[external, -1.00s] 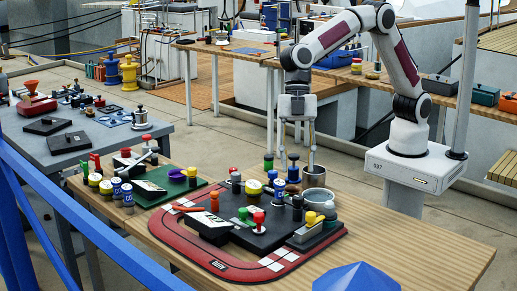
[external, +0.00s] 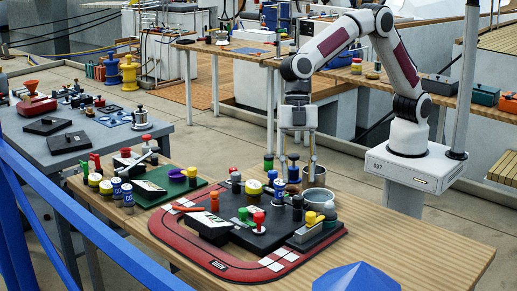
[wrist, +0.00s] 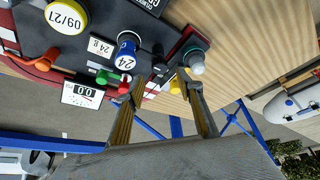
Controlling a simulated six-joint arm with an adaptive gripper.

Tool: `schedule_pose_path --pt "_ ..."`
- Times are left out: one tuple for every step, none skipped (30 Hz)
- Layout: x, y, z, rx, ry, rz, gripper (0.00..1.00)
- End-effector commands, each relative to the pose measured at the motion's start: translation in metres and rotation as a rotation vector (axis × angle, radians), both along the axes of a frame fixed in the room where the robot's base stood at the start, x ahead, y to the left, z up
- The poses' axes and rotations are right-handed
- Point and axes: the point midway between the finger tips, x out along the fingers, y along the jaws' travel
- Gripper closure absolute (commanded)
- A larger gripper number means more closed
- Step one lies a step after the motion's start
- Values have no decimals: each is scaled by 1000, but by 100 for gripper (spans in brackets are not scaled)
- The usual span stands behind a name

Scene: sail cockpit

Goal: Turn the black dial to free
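A black upright cylinder (external: 297,207), which looks like the black dial, stands on the black panel (external: 262,238) near the blue knob (external: 279,190). In the wrist view a dark shape (wrist: 160,70), probably the same dial, lies near the fingertips; its marking cannot be read. My gripper (external: 297,165) points down with its two fingers apart and nothing held. It also shows in the wrist view (wrist: 161,82). In the external view the fingers appear above and behind the dial; whether they touch anything is unclear.
A red knob (external: 258,221) and a yellow knob (external: 310,218) stand close to the dial. A yellow-topped dial reading 09/27 (wrist: 66,17) shows in the wrist view. The wooden tabletop (external: 420,245) is clear at the right.

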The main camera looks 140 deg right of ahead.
Motion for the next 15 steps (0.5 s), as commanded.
schedule_pose_path --pt "1 2 -6 0 1 0 63" --pt "3 3 -9 0 1 0 63" --pt "4 4 -14 1 2 1 63" --pt "5 5 -18 0 3 1 63" --pt "6 6 -21 0 3 1 63" --pt "7 7 -25 -1 1 0 63" --pt "8 8 -28 0 1 0 63" --pt "9 9 -31 0 1 0 63" --pt "10 10 -35 1 2 0 63" --pt "10 11 -37 0 2 -1 63" --pt "11 11 -39 0 2 -1 63" --pt "12 12 -41 0 0 -1 63" --pt "12 13 -43 0 0 -1 63" --pt "13 13 -44 0 0 -1 63" --pt "13 14 -46 0 0 -1 63"
